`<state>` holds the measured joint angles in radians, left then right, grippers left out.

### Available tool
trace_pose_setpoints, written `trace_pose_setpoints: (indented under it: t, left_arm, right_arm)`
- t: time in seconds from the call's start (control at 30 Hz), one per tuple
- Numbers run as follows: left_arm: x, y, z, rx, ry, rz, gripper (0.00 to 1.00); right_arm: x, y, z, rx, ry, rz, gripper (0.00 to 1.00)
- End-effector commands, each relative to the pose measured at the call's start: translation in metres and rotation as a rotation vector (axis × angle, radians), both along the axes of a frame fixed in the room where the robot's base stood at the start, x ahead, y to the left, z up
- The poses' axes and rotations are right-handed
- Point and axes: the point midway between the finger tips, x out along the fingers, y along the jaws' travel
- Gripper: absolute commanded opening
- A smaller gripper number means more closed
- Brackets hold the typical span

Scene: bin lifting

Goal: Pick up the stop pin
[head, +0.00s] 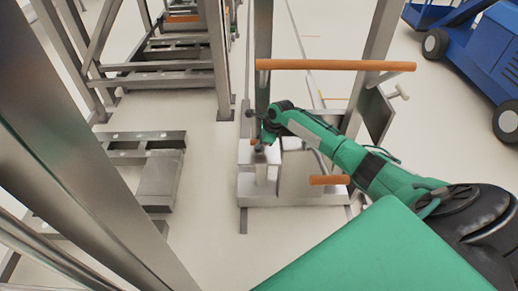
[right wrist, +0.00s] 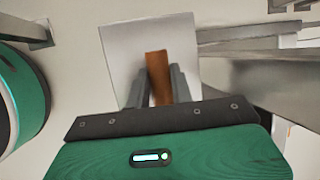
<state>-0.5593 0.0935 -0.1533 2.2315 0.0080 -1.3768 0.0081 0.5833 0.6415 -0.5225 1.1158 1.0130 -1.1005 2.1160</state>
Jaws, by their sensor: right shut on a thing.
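In the right wrist view, an orange-brown pin (right wrist: 158,72), which I take to be the stop pin, stands between the two grey fingers of my right gripper (right wrist: 159,88). The fingers are shut on it, and its upper end shows past their tips. In the head view my right gripper (head: 259,146) is beside the metal post, above the grey base; a small orange bit (head: 254,141) shows at it. Most of the pin is hidden there. A pale plate (right wrist: 122,50) lies behind the pin in the wrist view. My left gripper is not in view.
A long orange bar (head: 330,65) and a short orange handle (head: 329,180) stick out near my right arm. The grey metal base (head: 285,190) stands on the floor. Metal frames (head: 160,75) stand at left, a blue vehicle (head: 470,45) at right.

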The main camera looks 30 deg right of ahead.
Motion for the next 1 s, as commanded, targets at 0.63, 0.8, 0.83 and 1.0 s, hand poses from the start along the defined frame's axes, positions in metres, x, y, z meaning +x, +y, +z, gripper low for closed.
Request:
trace_pose_setpoints:
  t: [0.63,0.8,0.83,1.0]
  left_arm:
    - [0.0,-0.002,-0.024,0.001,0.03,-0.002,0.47]
    - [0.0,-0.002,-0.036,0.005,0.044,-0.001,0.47]
    - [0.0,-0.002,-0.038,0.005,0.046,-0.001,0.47]
    - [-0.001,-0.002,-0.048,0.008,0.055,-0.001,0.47]
  right_arm:
    - [0.001,0.0,0.06,0.0,-0.004,0.001,0.0]
    - [0.001,0.0,0.094,0.0,-0.004,0.001,0.0]
    - [0.001,0.0,0.1,-0.001,-0.005,0.001,0.0]
    - [-0.008,-0.006,0.121,-0.001,0.001,-0.001,0.0]
